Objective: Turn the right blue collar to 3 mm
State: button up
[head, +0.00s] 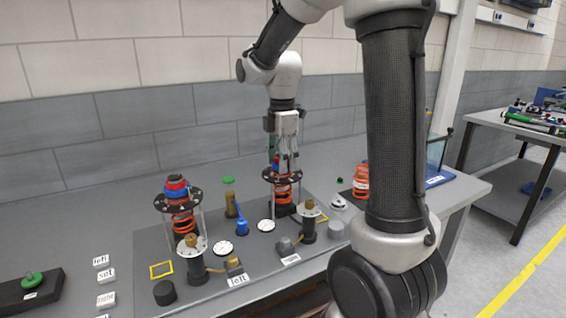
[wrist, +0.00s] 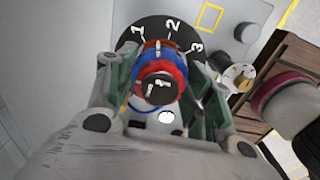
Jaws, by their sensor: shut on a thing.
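The right blue collar (wrist: 176,62) sits on top of the right fixture, with red parts around it and a dark cap in its middle. A black dial plate (wrist: 192,30) with white marks 1, 2 and 3 lies beneath it. In the head view the right plate (head: 270,175) sits above an orange spring (head: 283,191). My gripper (wrist: 160,78) points down over the fixture, its two fingers on opposite sides of the collar and shut on it. My gripper also shows in the head view (head: 285,158). The fingers hide much of the collar there, and I cannot read its exact setting.
The left fixture has its own blue collar (head: 176,190) and black plate (head: 160,203). A loose orange spring (head: 361,180) stands at right. The bench's left front holds small labels.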

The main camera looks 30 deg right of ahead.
jog(key=m, duration=1.2)
jog(key=shift+f, duration=0.1)
jog(key=o, duration=1)
jog(key=shift+c, duration=0.2)
notch_tip(320, 180, up, 7)
jog(key=shift+r, duration=0.1)
